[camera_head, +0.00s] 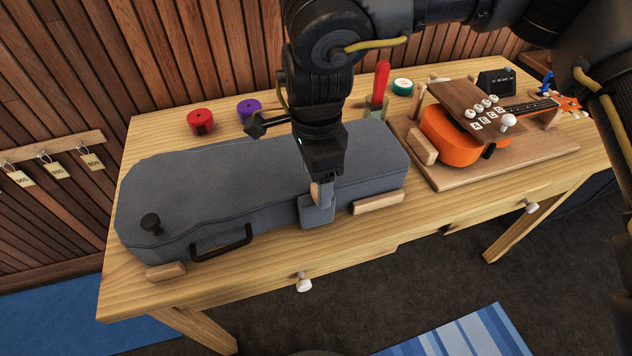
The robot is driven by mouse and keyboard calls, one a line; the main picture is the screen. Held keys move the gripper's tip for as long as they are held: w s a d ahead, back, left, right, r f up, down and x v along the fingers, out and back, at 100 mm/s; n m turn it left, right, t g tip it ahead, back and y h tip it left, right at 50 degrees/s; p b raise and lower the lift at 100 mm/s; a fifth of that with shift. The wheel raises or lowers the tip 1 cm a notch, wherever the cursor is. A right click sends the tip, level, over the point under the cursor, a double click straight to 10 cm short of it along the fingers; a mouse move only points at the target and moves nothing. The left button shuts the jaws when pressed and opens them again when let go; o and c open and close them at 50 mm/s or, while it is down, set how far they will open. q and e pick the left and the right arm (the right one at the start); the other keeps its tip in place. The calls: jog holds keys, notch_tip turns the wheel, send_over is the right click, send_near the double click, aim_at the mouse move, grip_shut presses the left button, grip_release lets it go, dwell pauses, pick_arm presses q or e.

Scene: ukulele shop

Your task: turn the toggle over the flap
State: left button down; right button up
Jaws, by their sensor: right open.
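A closed grey ukulele case (215,190) lies along the table. Its small grey flap (317,213) hangs down over the front side of the case, right of the black handle. A tan wooden piece, which looks like the toggle (315,194), shows just above the flap, partly hidden by my gripper. My right gripper (323,183) points down over the flap's upper part, with its jaws open around or beside the toggle; I cannot tell whether they touch it. My left gripper is not in view.
An orange ukulele (452,137) lies in a wooden cradle at the right. Red (200,122) and purple (248,108) rolls stand behind the case. Wooden blocks (378,203) sit by its front edge.

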aim_at(316, 191)
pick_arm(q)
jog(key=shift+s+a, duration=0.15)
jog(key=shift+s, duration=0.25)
pick_arm(e)
notch_tip(316, 191, up, 8)
jog(key=shift+r, duration=0.2)
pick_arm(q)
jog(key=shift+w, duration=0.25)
